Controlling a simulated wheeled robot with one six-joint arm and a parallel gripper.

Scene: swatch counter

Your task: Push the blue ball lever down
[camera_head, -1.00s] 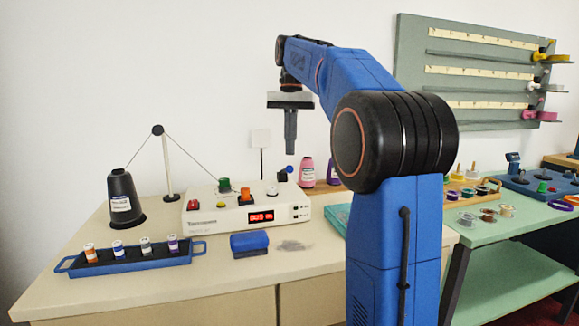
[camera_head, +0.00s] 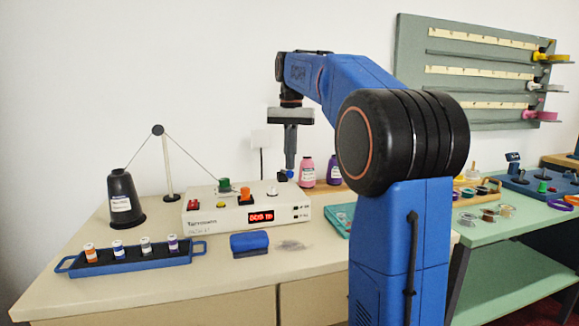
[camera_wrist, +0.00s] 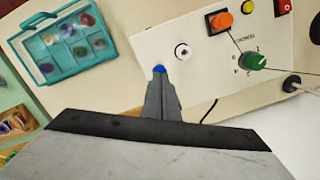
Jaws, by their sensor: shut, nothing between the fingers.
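The blue ball lever is at the right back of the white box (camera_head: 228,216). In the head view its blue part (camera_head: 282,177) shows beside my fingertips and is partly hidden. In the wrist view the blue ball (camera_wrist: 159,69) peeks out just beyond the fingertips. My gripper (camera_head: 290,176) points straight down, shut and empty, with its tips at or very close to the ball. It also shows in the wrist view (camera_wrist: 160,80). I cannot tell whether it touches the ball, and the lever's arm is hidden.
The box top carries an orange button (camera_head: 245,191), a green knob (camera_head: 224,184) and a red switch (camera_head: 194,205). Pink (camera_head: 307,172) and purple (camera_head: 334,171) bottles stand behind to the right. A teal case (camera_wrist: 65,42) lies beside the box.

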